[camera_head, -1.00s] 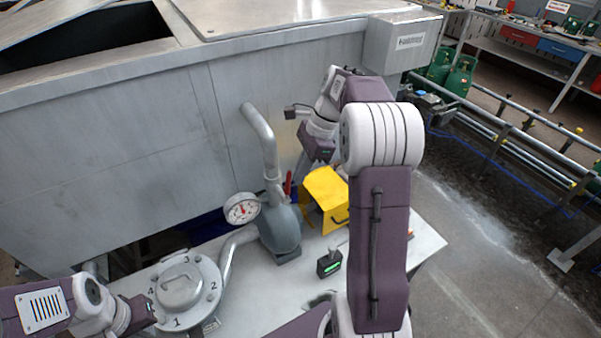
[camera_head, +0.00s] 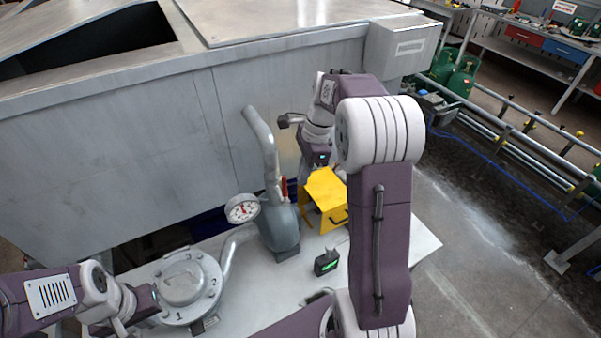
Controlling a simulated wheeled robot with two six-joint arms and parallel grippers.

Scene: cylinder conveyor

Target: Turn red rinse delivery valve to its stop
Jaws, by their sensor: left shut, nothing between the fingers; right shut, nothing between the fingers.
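The red valve handle (camera_head: 284,187) stands upright beside the grey pump-like body (camera_head: 280,228) and its bent pipe. My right gripper (camera_head: 303,178) hangs from its wrist just to the right of the red handle, pointing down. Its fingertips are small here and partly hard to make out against the yellow box; it is shut and empty, and I cannot tell whether it touches the handle. My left gripper (camera_head: 157,302) is shut and empty at the lower left, beside the round numbered flange lid (camera_head: 183,287).
A round gauge (camera_head: 242,208) sits left of the pump body. A yellow box (camera_head: 325,197) stands right of the handle, and a small black device with a green display (camera_head: 327,263) lies in front. The grey tank wall (camera_head: 110,160) rises behind.

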